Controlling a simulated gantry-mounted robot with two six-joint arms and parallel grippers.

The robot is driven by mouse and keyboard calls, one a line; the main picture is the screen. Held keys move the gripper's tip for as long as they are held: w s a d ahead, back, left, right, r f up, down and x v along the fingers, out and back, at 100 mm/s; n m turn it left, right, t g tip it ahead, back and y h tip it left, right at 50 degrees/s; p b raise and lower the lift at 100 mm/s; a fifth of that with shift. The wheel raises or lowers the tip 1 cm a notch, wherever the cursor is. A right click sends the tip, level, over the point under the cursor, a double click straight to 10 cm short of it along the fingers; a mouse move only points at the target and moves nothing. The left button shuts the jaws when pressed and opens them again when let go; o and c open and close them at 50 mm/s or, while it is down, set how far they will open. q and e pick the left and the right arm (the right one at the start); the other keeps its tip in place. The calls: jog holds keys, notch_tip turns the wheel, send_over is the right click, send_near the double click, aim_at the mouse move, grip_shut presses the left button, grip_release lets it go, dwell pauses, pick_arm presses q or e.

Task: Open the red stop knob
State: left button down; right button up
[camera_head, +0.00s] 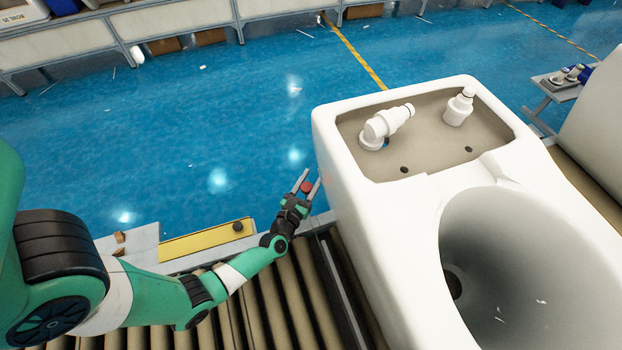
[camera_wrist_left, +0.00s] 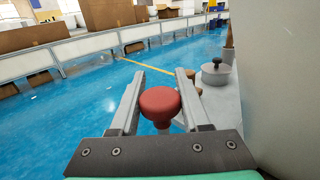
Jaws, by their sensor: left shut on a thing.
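The red stop knob (camera_head: 306,188) is a small round red button on the near side of the blue floor area, just left of the white toilet. In the left wrist view the red stop knob (camera_wrist_left: 160,104) sits between the two grey fingers, its rounded cap facing up. My left gripper (camera_head: 308,181) reaches it from the lower left and is shut on it, one finger on each side. The knob's mounting is mostly hidden by the gripper. My right gripper is not in view.
The white toilet (camera_head: 337,140) stands close to the right of my left gripper, with white fittings (camera_head: 387,124) in its tank. Conveyor rollers (camera_head: 285,300) run below. A yellow panel (camera_head: 200,241) with a black knob (camera_head: 238,227) lies to the left. Open blue floor (camera_head: 150,140) extends beyond.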

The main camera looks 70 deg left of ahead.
pick_arm(q)
jog(key=shift+f+b, duration=0.3)
jog(key=shift+f, duration=1.25)
jog(key=shift+c, duration=2)
grip_release()
jog(key=shift+s+d, duration=0.25)
jog(key=p+v, duration=0.3)
jog(key=v, duration=0.7)
jog(key=shift+d, duration=0.15)
jog(key=shift+s+d, duration=0.15)
jog(key=shift+s, duration=0.2)
